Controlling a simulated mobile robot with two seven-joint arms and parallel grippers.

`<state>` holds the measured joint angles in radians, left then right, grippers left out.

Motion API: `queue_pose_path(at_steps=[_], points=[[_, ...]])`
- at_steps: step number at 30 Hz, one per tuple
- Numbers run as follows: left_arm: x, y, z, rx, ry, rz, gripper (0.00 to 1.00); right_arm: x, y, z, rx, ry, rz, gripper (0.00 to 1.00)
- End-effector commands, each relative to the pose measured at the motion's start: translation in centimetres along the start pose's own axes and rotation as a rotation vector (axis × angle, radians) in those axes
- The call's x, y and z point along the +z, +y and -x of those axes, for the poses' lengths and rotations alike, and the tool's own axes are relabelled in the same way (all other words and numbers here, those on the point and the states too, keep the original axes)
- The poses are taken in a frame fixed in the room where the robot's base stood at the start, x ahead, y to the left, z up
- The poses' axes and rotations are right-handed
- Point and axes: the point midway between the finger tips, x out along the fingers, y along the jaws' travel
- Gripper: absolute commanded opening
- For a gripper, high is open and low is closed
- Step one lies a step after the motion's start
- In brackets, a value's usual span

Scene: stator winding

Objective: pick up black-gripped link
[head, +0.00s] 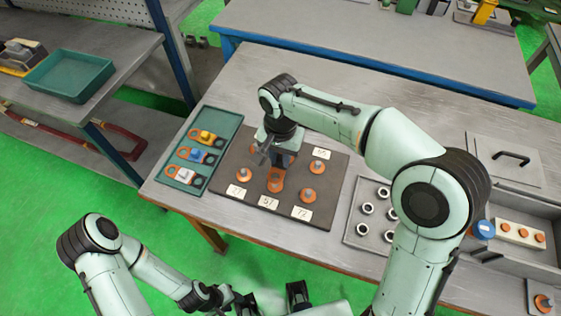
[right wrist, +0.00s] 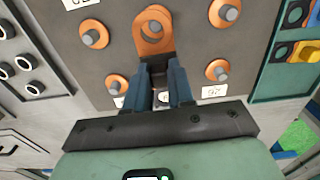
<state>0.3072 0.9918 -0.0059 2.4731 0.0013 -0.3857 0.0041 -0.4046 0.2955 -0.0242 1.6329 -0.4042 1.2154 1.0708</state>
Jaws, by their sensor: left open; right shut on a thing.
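My right gripper (head: 275,152) points down over the dark board and is shut on a link (head: 276,181). One orange ring end of that link shows in the right wrist view (right wrist: 153,36), just beyond my fingertips (right wrist: 160,72). My left gripper (head: 245,303) is open and empty at the bottom of the head view, away from the table, partly cut off.
The dark board (head: 333,190) carries orange-based studs and number cards. Left of it, a teal tray (head: 225,122) holds links with yellow, blue and white grips. Right of it, a grey plate (head: 357,233) holds several ringed parts. A lidded box and bin stand further right.

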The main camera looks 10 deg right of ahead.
Motion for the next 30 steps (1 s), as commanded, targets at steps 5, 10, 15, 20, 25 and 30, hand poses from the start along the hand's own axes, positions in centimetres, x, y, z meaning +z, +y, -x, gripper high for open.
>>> queue_pose_path(at_steps=[5,10,15,20,25,30], points=[[-0.3,0.5,1.2,0.002,0.006,-0.002,0.42,-0.1,-0.2,5.9,-0.008,0.004,0.001,0.0],[-0.6,1.0,2.3,0.004,0.012,-0.004,0.42,0.0,-0.1,10.5,-0.007,0.004,0.002,0.0],[-0.9,1.4,3.2,0.006,0.017,-0.006,0.42,-0.1,-0.1,13.6,-0.004,0.003,0.001,0.0],[-1.0,1.6,3.6,0.007,0.019,-0.007,0.42,0.0,-0.1,15.0,-0.003,0.001,0.001,0.0],[-1.0,1.6,3.6,0.007,0.019,-0.007,0.42,-0.1,0.1,15.3,-0.001,-0.001,0.005,0.0],[-1.0,1.6,3.5,0.007,0.019,-0.007,0.42,-1.2,0.6,15.1,-0.003,-0.007,0.038,0.0]])
